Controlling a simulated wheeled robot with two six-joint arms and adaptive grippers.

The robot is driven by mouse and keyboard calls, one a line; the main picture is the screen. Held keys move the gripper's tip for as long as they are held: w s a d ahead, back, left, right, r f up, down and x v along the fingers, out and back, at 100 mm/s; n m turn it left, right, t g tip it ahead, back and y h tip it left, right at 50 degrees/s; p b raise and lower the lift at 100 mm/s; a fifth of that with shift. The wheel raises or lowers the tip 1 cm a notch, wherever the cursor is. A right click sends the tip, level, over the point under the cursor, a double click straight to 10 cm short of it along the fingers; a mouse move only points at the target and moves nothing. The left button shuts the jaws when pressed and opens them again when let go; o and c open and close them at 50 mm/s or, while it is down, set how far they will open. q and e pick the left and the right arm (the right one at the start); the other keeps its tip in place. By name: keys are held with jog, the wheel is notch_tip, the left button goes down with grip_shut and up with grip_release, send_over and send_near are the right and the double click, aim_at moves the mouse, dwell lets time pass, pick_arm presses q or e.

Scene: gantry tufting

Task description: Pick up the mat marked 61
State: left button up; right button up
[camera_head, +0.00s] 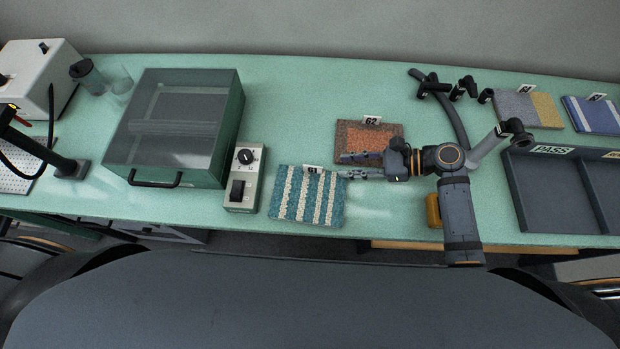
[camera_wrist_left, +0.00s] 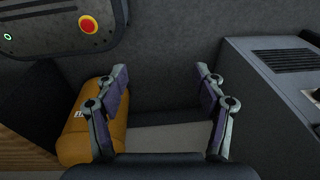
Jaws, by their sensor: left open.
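The mat marked 61 (camera_head: 305,200) is teal with cream stripes and lies flat near the table's front edge in the head view. Its white number tag (camera_head: 313,169) stands at its back edge. My right gripper (camera_head: 342,165) reaches in from the right with its fingers apart. One finger is near the mat's back right corner and the other is over the front of the mat marked 62 (camera_head: 383,133). I cannot tell its height or any contact. My left gripper (camera_wrist_left: 158,72) is open and empty in the left wrist view, away from the mats.
A control box (camera_head: 241,180) with a dial stands just left of the mat, beside a green lidded case (camera_head: 180,100). A grey PASS tray (camera_head: 515,190) stands at right. More mats (camera_head: 525,108) lie at the back right. A yellow object (camera_head: 433,210) is near the front edge.

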aim_at(313, 168)
jog(key=x, duration=0.3)
jog(key=s+x, duration=0.1)
jog(key=shift+a+r+p, duration=0.15)
jog(key=shift+a+p, duration=0.25)
jog(key=shift+a, duration=0.1)
jog(key=shift+w+a+f, duration=0.2)
jog(key=shift+w+a+f+p, duration=0.1)
jog(key=shift+a+p, duration=0.25)
jog(key=shift+a, duration=0.2)
jog(key=shift+w+a+f+p, duration=0.1)
jog(key=shift+a+p, duration=0.2)
jog(key=shift+a, duration=0.25)
jog(key=shift+x, duration=1.25)
jog(key=shift+a+f, duration=0.2)
jog(key=shift+f, duration=0.05)
jog(key=shift+d, duration=0.1)
pick_arm(q)
jog(key=s+r, duration=0.2)
jog(key=shift+s+r, duration=0.15)
jog(key=shift+s, duration=0.25)
pick_arm(e)
grip_shut()
